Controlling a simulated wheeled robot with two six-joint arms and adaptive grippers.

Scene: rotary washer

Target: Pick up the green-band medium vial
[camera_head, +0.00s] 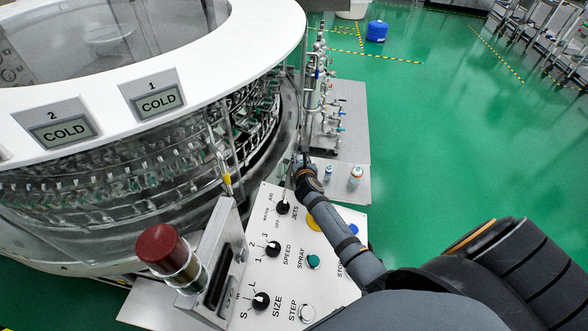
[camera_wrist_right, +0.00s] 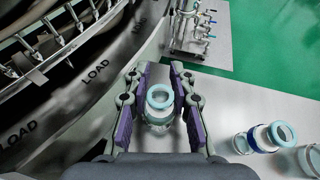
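A small clear vial with a pale blue-teal ring at its mouth (camera_wrist_right: 160,97) stands upright on the grey table in the right wrist view. Its lower body looks faintly greenish, but the band is hard to make out. My right gripper (camera_wrist_right: 158,75) has its fingers on either side of this vial, with narrow gaps seeming to show between pads and glass. In the head view my right gripper (camera_head: 302,163) reaches the table beside the washer and hides that vial. My left gripper is in neither view.
A blue-band vial (camera_wrist_right: 265,138) and another vial (camera_wrist_right: 311,158) stand to the right; they also show in the head view. The rotary washer (camera_head: 150,165) borders the left. Piping (camera_head: 322,100) stands behind, and the control panel (camera_head: 290,250) in front.

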